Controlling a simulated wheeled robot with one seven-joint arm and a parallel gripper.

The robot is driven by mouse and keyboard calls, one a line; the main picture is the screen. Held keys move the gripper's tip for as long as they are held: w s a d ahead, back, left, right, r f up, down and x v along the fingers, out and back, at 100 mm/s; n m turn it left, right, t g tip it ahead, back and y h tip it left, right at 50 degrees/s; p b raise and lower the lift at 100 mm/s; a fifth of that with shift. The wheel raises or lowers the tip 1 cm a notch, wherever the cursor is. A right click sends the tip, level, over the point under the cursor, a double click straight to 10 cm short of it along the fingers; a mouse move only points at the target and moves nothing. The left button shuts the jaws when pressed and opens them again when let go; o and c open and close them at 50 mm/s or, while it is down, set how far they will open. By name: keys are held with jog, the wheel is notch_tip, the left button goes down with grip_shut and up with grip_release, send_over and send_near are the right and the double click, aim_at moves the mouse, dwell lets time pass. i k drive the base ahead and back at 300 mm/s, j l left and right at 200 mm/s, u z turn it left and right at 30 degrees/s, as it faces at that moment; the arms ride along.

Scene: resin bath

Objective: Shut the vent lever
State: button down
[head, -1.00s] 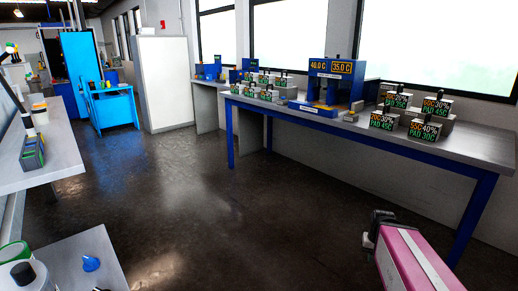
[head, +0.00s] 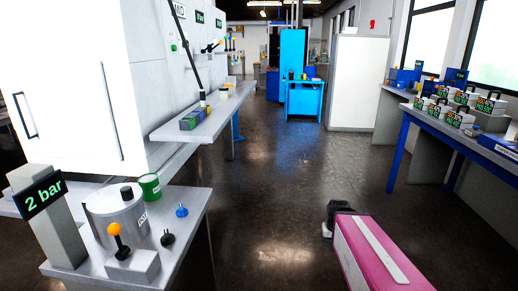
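A lever with an orange ball knob (head: 115,229) stands upright, leaning slightly left, on a grey block (head: 132,268) at the near left. A grey metal pot (head: 117,215) and a post with a "2 bar" display (head: 45,197) are right behind it. I see no readable label telling which is the vent lever. My gripper (head: 328,224) is at the end of my pink arm, over the floor, well right of the near lever and apart from it. Its fingers are too dark to judge.
The near bench (head: 185,275) also holds a green can (head: 149,187), a blue knob (head: 181,210) and a black knob (head: 167,239). A narrow shelf bench (head: 190,135) juts out behind. A blue-legged table (head: 470,140) is at right. The floor (head: 260,200) between is clear.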

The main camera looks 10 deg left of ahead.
aim_at(221, 42)
jog(key=i+l+u, duration=0.1)
jog(key=i+u, duration=0.25)
jog(key=i+l+u, duration=0.2)
jog(key=i+u, duration=0.15)
jog(key=i+l+u, duration=0.35)
jog(key=i, duration=0.15)
jog(key=i+l, duration=0.15)
jog(key=l, duration=0.2)
jog(key=i+l+u, duration=0.15)
jog(key=l, duration=0.15)
jog(key=i+l, duration=0.1)
jog(key=l, duration=0.25)
jog(key=u, duration=0.05)
